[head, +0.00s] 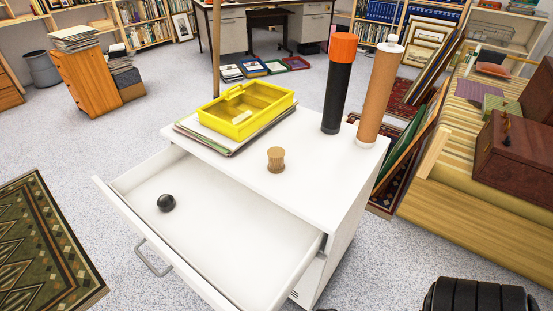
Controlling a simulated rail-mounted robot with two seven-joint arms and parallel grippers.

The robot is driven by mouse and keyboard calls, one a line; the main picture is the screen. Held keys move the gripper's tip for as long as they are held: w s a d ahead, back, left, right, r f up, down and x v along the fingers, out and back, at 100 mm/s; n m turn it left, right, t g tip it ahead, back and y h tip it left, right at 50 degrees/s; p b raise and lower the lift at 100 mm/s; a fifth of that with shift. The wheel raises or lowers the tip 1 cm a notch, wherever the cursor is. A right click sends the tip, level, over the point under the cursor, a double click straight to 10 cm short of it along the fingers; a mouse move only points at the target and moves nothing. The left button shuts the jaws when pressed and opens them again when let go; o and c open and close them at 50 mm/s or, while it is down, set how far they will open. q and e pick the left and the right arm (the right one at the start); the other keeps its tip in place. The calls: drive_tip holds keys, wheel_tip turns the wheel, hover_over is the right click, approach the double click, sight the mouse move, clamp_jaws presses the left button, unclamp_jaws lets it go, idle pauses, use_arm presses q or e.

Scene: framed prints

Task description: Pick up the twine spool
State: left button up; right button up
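The twine spool (276,160), a small light-brown ribbed cylinder, stands upright on the white cabinet's top (310,180), close to the edge above the open drawer (225,215). Nothing touches it and it is in full sight. Neither of my grippers shows in the head view. A black ribbed part at the bottom right corner looks like part of my arm, but no fingers are visible.
A yellow tray (246,108) rests on a stack of papers (190,127) behind the spool. A black-and-orange tube (338,90) and a brown tube (377,95) stand at the back right. A dark round object (166,202) lies in the pulled-out drawer.

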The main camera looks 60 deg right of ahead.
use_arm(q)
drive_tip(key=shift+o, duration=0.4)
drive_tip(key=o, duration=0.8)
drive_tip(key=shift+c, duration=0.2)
